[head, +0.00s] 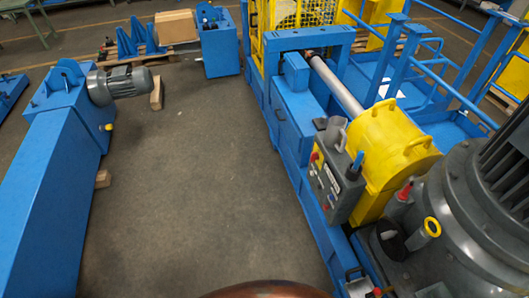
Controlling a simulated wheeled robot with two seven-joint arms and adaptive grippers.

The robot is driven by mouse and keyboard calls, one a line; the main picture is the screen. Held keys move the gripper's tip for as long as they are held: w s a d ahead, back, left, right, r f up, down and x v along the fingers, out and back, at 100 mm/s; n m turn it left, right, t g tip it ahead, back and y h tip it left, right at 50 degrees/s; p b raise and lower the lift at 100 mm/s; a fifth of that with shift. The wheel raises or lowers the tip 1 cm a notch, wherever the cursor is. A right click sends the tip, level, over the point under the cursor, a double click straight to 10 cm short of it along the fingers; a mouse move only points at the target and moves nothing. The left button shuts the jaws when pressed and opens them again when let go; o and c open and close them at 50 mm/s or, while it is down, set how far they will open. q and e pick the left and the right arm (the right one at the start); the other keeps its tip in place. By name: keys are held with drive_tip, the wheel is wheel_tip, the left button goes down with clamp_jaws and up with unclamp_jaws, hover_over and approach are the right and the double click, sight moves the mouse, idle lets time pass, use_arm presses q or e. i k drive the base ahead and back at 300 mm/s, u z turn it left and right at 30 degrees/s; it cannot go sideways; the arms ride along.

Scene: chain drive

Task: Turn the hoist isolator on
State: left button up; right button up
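A grey control box (333,183) with small buttons, a red one among them, is fixed on the blue frame right of the middle. A blue-handled lever (355,165) stands at its right end, and a grey upright part (333,133) rises at its far end. I cannot tell which of these, if any, is the hoist isolator, or its position. A red-topped fitting (404,190) and a round black part (391,236) are at the grey motor to the right. Neither of my grippers is in view.
A large grey motor (470,200) fills the lower right. A yellow guard (395,140) covers the near end of a steel shaft (333,85). Blue railings (385,55) stand behind. A blue beam (45,205) lies at left. The grey floor (200,170) between is clear.

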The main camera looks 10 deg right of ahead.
sight(315, 155)
drive_tip(key=u, duration=0.55)
drive_tip(key=i, duration=3.85)
drive_tip(key=z, duration=3)
